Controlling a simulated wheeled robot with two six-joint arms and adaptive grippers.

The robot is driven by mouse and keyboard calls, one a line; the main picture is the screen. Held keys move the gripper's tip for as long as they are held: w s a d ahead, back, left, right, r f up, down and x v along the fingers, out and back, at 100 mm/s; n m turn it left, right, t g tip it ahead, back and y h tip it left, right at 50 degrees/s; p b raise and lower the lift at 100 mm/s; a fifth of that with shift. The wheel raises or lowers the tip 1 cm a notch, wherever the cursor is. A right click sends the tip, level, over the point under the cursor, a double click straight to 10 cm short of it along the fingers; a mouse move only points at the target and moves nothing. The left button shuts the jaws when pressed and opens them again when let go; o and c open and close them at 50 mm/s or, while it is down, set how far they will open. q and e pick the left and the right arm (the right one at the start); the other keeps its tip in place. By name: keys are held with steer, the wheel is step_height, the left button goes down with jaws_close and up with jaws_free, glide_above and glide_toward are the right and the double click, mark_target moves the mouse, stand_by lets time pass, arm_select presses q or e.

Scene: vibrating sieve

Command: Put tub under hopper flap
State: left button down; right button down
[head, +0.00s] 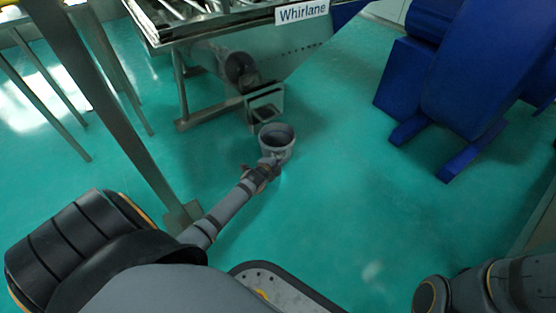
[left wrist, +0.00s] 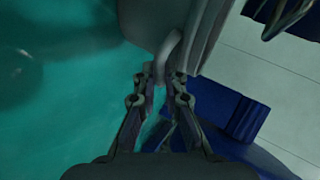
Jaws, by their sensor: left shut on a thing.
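The tub (head: 277,141) is a small grey round container with an open top, near the middle of the head view. My left gripper (head: 268,166) is shut on its near side. In the left wrist view the left gripper's fingers (left wrist: 162,84) close on a grey loop-shaped handle (left wrist: 167,57) of the tub (left wrist: 200,28). The hopper flap (head: 264,103) appears to be the grey metal frame-like outlet just behind and left of the tub, under the machine. The tub is in front of it and slightly right. My right gripper is not in view.
The machine labelled Whirlane (head: 302,11) stands at the top, with a cylindrical motor (head: 236,68) and metal legs below. A steel post (head: 88,85) rises left of my left arm. A large blue machine (head: 470,75) stands right. The green floor (head: 335,165) between is clear.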

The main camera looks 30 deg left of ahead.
arm_select(q)
steer(key=shift+s+f, duration=0.2)
steer(key=shift+f, duration=0.3)
steer(key=c, duration=1.9)
jaws_free()
steer(key=shift+o, duration=1.3)
steer(key=shift+f, duration=0.2)
steer(key=shift+o, duration=1.4)
steer(key=shift+w+r, duration=0.1)
steer(key=shift+r, duration=0.1)
steer(key=v, duration=1.2)
steer(key=shift+r, duration=0.1)
